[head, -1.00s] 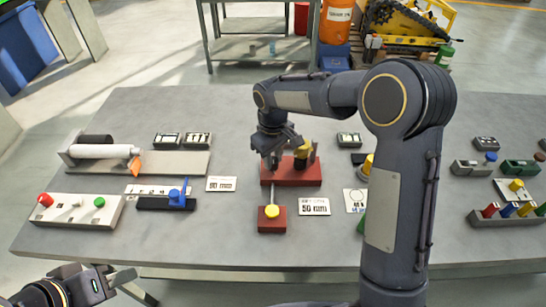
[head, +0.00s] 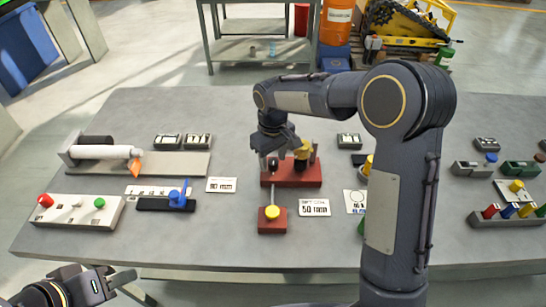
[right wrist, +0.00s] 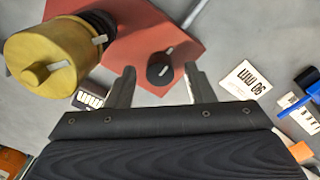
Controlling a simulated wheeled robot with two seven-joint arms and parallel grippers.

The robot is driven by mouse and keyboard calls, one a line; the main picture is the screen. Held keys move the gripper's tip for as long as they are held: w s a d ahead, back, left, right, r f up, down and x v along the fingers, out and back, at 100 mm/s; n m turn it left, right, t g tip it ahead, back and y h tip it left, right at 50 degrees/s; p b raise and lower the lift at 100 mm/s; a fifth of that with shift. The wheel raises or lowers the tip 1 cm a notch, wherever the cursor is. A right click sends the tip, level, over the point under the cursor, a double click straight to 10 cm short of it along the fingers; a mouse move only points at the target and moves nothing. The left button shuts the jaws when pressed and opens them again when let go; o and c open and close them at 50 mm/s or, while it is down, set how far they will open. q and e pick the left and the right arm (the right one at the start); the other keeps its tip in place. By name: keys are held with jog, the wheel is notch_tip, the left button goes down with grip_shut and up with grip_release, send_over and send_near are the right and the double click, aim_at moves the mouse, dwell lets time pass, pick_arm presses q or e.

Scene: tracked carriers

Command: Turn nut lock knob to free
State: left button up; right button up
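A black round knob (head: 273,164) with a white mark line stands on a red base (head: 300,180). In the right wrist view the knob (right wrist: 160,70) lies between the fingertips of my right gripper (right wrist: 158,75), with a gap on both sides. My right gripper (head: 275,155) is open above the red base in the head view. A larger yellow knob (right wrist: 55,58) with a white mark is beside the black knob; it also shows in the head view (head: 304,150). I cannot read a lock or free label. My left gripper (head: 115,282) hangs at the lower left, away from these things.
A metal rod (head: 271,190) runs from the red base to a small red block (head: 272,226) with a yellow button. Cards reading 90 mm (head: 221,185) and 50 mm (head: 314,208) lie nearby. A blue-handled black fixture (head: 165,204) stands left. My right arm hides part of the table.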

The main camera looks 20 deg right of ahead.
aim_at(273, 161)
notch_tip(273, 161, up, 8)
jog(key=shift+f, duration=0.1)
dwell(0.4)
dwell(0.5)
